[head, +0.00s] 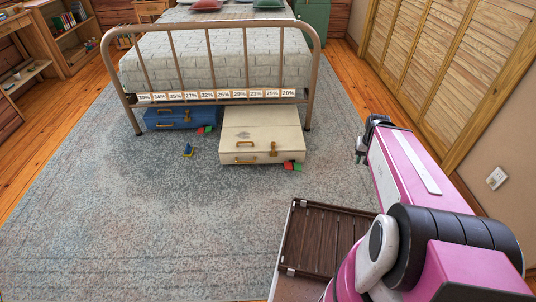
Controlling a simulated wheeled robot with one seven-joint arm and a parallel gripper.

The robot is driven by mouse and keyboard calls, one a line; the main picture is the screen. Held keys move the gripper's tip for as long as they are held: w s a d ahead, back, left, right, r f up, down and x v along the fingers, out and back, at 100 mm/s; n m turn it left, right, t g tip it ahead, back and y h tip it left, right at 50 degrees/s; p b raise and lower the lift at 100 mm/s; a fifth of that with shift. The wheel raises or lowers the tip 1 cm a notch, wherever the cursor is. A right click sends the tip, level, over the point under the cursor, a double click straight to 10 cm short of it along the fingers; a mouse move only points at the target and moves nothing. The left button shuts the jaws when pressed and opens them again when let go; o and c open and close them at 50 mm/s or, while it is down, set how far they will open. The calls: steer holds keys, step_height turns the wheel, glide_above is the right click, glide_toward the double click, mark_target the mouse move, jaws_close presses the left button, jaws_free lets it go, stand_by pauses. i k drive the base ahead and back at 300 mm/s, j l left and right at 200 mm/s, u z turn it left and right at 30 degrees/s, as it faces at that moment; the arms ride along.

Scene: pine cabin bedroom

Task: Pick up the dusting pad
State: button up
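I cannot clearly make out a dusting pad in the head view. A small blue and yellow item (188,150) lies on the rug in front of the bed, too small to identify. Small red and green pieces (292,166) lie at the cream suitcase's front right corner, and similar ones (205,129) lie between the two suitcases. My gripper (361,157) is at the far end of my pink arm, above the rug to the right of the cream suitcase. Its fingers are small and dark, and their opening is unclear. I see nothing held in it.
A metal-framed bed (215,100) stands ahead, with a cream suitcase (262,153) and a blue suitcase (180,116) at its foot. Louvred doors (450,60) line the right, and wooden shelves stand left. The grey rug (110,220) is clear at front left.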

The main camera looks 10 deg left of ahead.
mark_target(189, 152)
steer(key=i+j+u, duration=0.1)
steer(key=u, duration=0.4)
steer(key=i+j+u, duration=0.2)
steer(key=u, duration=0.25)
steer(key=k+u, duration=0.15)
steer(key=u, duration=0.25)
steer(key=k+u, duration=0.2)
steer(key=u, duration=0.2)
steer(key=i+j+u, duration=0.1)
steer(key=i+u, duration=0.3)
steer(key=i+l+u, duration=0.1)
steer(key=i+u, duration=0.3)
steer(key=i, duration=0.2)
steer(key=i+j+u, duration=0.15)
steer(key=i, duration=1.05)
steer(key=i+j+z, duration=0.1)
steer(key=i+z, duration=0.15)
steer(key=z, duration=0.2)
steer(key=i+j+z, duration=0.2)
steer(key=z, duration=0.3)
steer(key=i+j+z, duration=0.2)
steer(key=z, duration=0.25)
